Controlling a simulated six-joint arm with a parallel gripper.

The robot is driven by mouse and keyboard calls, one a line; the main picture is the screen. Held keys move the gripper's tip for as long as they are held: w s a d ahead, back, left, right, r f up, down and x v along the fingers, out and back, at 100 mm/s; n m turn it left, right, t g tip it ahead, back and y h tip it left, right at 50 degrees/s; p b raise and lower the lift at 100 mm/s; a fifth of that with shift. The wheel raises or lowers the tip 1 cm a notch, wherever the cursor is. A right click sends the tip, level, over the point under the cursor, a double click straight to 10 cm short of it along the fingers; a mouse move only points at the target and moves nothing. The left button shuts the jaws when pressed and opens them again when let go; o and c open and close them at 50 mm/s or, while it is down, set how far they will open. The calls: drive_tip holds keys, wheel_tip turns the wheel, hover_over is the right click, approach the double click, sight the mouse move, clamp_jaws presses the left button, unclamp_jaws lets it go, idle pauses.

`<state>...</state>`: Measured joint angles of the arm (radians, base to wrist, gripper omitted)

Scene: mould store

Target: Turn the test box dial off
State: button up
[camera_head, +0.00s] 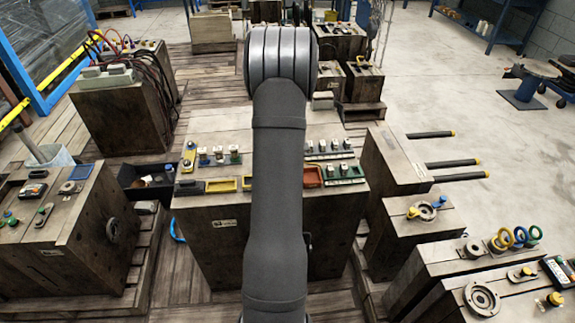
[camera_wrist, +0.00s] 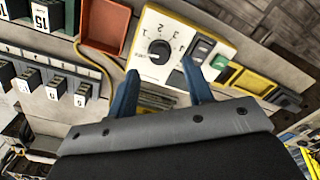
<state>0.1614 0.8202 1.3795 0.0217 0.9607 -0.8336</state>
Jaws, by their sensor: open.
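The test box (camera_wrist: 207,28) is a cream panel in the wrist view with a round black dial (camera_wrist: 159,52) and printed numbers around it. A pale mark shows on the dial; its exact setting is too small to tell. Dark rocker switches (camera_wrist: 202,50) sit beside the dial. My gripper (camera_wrist: 158,75) is open, with its two blue fingers apart at the near edge of the panel. The dial shows between and beyond the fingertips, and nothing is held. In the head view my arm hides the gripper and the test box.
A red tray (camera_wrist: 104,26) lies left of the test box and a yellow tray (camera_wrist: 250,80) right of it in the wrist view. Numbered blocks (camera_wrist: 45,85) stand further left. A yellow cable (camera_wrist: 95,62) runs near the red tray. Other wooden blocks with fittings (camera_head: 425,210) surround the bench.

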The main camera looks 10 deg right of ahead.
wheel_tip(320, 180, up, 14)
drive_tip(key=shift+d, duration=0.15)
drive_tip(key=shift+w, duration=0.1)
drive_tip(key=f, duration=1.7)
drive_tip(key=shift+a+f, duration=0.2)
drive_tip(key=shift+f, duration=0.1)
